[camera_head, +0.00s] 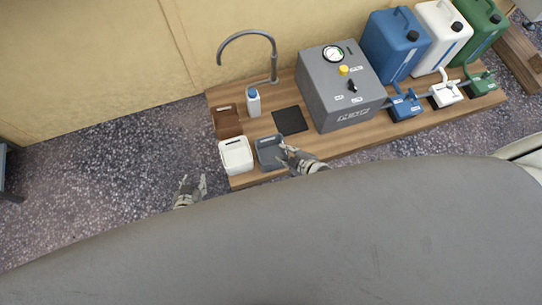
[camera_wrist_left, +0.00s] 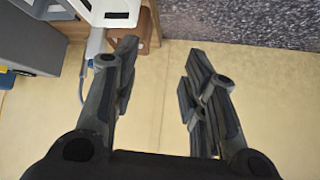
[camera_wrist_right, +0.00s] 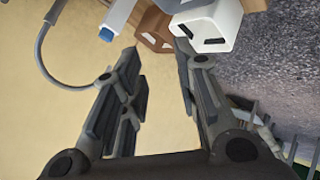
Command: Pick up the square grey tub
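The square grey tub (camera_head: 268,151) stands on the wooden counter in the head view, just right of the white tub (camera_head: 236,156). My right gripper (camera_head: 287,154) is at the grey tub's right side and overlaps its edge in the picture; I cannot tell if they touch. In the right wrist view the right gripper (camera_wrist_right: 158,75) is open, with nothing seen between its fingers. I cannot make out the grey tub clearly in either wrist view. My left gripper (camera_head: 190,186) is left of the counter, away from the tubs. The left wrist view shows it (camera_wrist_left: 160,65) open and empty.
A brown tub (camera_head: 228,122) stands behind the white tub. A white bottle (camera_head: 254,104), a tap (camera_head: 274,58) and a black mat (camera_head: 290,120) are behind the grey tub. A grey machine (camera_head: 340,90) stands to the right.

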